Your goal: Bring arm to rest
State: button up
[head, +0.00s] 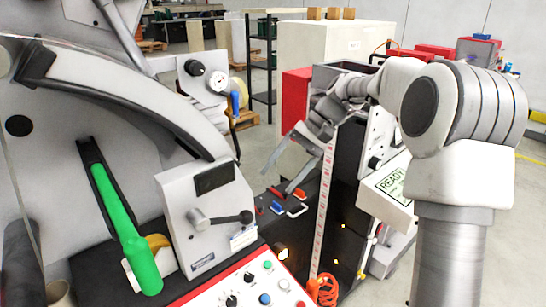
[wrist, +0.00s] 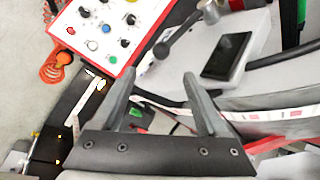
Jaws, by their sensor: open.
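My gripper (head: 290,163) is in the middle of the head view, at the end of my arm, which reaches in from the right. Its two fingers point left toward the label rewinder. The wrist view shows the gripper (wrist: 159,80) with its fingers spread apart and nothing between them. The fingers appear clear of the machine, though the exact gap cannot be told.
The rewinder has a green lever (head: 127,232), a grey block with a black-knobbed handle (head: 232,217) and a control panel (head: 250,287), also in the wrist view (wrist: 108,28). A label strip (head: 323,210) runs upright near my gripper. A READY display (head: 391,184) stands right.

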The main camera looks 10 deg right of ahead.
jog(key=s+d+r+n+t+h, duration=0.1)
jog(key=s+d+t+h, duration=0.1)
jog(key=s, duration=1.1)
jog(key=s+d+r+n+t+h, duration=0.1)
jog(key=s+t+h, duration=0.4)
jog(key=s, duration=0.8)
jog(key=shift+s+d+n, duration=0.4)
jog(key=shift+d+n, duration=0.2)
jog(key=shift+d, duration=0.3)
jog(key=shift+r, duration=0.1)
